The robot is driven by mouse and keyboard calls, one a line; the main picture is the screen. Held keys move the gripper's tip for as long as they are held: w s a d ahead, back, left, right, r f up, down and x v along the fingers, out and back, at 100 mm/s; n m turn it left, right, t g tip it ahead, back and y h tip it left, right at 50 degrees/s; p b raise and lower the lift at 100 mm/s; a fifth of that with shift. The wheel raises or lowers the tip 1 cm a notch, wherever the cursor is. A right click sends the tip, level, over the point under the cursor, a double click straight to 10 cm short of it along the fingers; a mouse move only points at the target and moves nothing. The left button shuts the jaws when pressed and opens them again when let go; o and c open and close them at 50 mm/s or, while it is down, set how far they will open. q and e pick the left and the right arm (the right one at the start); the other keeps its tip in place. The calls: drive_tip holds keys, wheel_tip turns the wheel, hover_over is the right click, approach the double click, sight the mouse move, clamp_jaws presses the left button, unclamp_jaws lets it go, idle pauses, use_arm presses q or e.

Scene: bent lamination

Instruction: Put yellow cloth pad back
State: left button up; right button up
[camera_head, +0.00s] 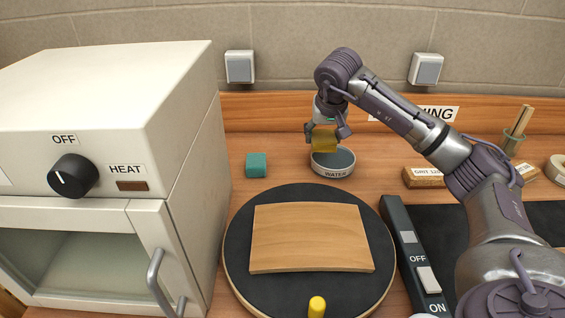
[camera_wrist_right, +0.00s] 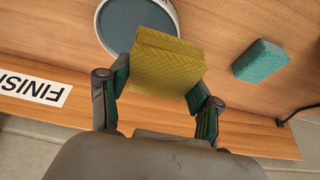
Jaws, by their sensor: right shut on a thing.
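My right gripper (camera_head: 326,128) is shut on a yellow cloth pad (camera_head: 324,140). The gripper holds the pad over the back left part of the round water dish (camera_head: 333,173), which is labelled WATER. In the right wrist view the yellow pad (camera_wrist_right: 168,62) sits between the two fingers of the gripper (camera_wrist_right: 159,90), and the dish (camera_wrist_right: 138,22) shows behind it. Whether the pad touches the dish rim I cannot tell. A teal block (camera_head: 256,165) lies on the bench to the left of the dish. My left gripper is not in view.
A thin wooden sheet (camera_head: 310,238) lies on a round dark turntable (camera_head: 245,288) in front of the dish. A white oven (camera_head: 110,120) stands at the left. A switch box (camera_head: 408,240) and a grit block (camera_head: 424,177) are at the right. Bench between teal block and dish is clear.

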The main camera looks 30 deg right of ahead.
drive_tip(key=p, duration=0.1)
hover_over(291, 168)
drive_tip(key=s, duration=0.2)
drive_tip(key=f, duration=0.4)
drive_tip(key=shift+w+a, duration=0.1)
drive_tip(key=shift+w, duration=0.15)
drive_tip(key=shift+w+a+f, duration=0.15)
drive_tip(key=shift+a+f, duration=0.05)
drive_tip(key=shift+f, duration=0.05)
drive_tip(key=shift+a+f, duration=0.1)
drive_tip(key=shift+f, duration=0.2)
wheel_tip(291, 168, down, 3)
drive_tip(key=shift+f+p, duration=0.15)
drive_tip(key=shift+p, duration=0.2)
drive_tip(key=shift+f, duration=0.15)
drive_tip(key=shift+f, duration=0.2)
drive_tip(key=o, duration=1)
